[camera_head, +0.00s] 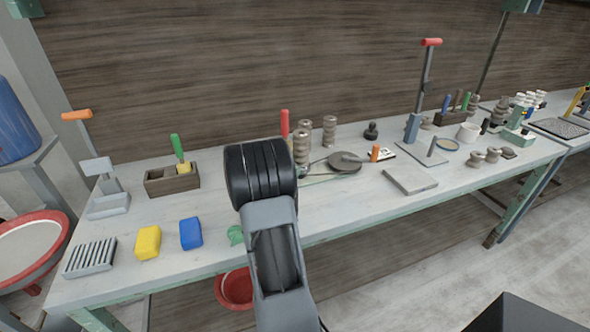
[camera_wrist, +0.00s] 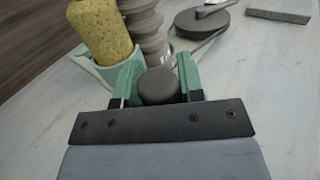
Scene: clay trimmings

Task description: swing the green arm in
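No part is plainly the green arm. In the head view, a green piece on a dark pole (camera_head: 522,6) is cut off at the top right, and another green piece (camera_head: 24,8) shows at the top left. My gripper (camera_wrist: 160,66) has two green fingers, apart from each other, in the wrist view. A round grey-brown knob (camera_wrist: 160,86) sits between them. I cannot tell whether they press on it. In the head view my own arm hides the gripper.
In the wrist view, a yellow sponge (camera_wrist: 101,30), a ridged clay stack (camera_wrist: 145,25) and a dark disc (camera_wrist: 202,22) stand just beyond the gripper.

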